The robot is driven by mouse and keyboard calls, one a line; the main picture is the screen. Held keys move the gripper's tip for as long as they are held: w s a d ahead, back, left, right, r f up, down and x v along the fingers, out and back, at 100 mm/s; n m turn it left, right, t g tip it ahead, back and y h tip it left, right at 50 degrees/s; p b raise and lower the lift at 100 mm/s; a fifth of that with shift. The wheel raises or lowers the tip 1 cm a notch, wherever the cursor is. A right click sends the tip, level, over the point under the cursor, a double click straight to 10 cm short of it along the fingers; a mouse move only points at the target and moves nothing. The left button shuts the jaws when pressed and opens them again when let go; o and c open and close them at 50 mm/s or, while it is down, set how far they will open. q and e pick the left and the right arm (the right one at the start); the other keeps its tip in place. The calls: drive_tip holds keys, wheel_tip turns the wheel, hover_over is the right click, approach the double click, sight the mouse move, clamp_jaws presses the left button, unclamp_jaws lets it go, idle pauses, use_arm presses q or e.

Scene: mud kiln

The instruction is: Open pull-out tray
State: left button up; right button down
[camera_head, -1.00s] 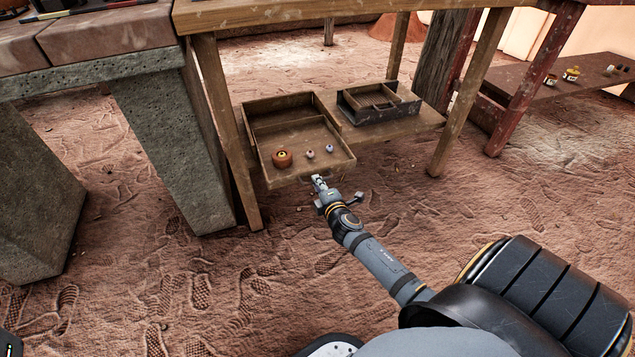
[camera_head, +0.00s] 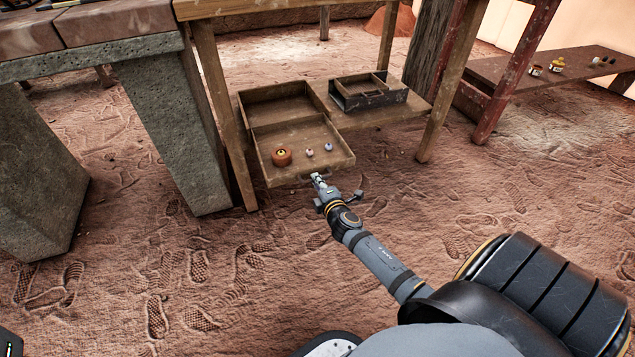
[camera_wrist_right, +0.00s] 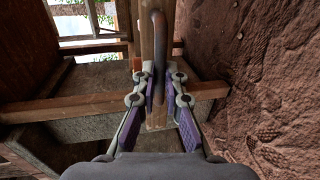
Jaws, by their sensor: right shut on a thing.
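The pull-out tray (camera_head: 297,136) is a shallow wooden drawer on the low shelf of a wooden table. It is slid well forward out of its wooden case (camera_head: 277,106), with its front overhanging the shelf edge. A round orange-brown pot (camera_head: 281,156) and two small pale items (camera_head: 309,153) lie in it. My right gripper (camera_head: 318,178) is at the tray's front, shut on its handle. In the right wrist view, the curved dark handle (camera_wrist_right: 160,35) runs between the fingers (camera_wrist_right: 157,88). My left gripper is out of view.
A dark divided box (camera_head: 368,92) stands right of the tray on the shelf (camera_head: 415,113). Wooden legs (camera_head: 222,110) flank the shelf. A stone bench (camera_head: 165,130) stands at left. The footprinted dirt floor in front is clear.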

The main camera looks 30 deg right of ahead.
drive_tip(key=c, duration=1.7)
unclamp_jaws()
drive_tip(key=v, duration=1.2)
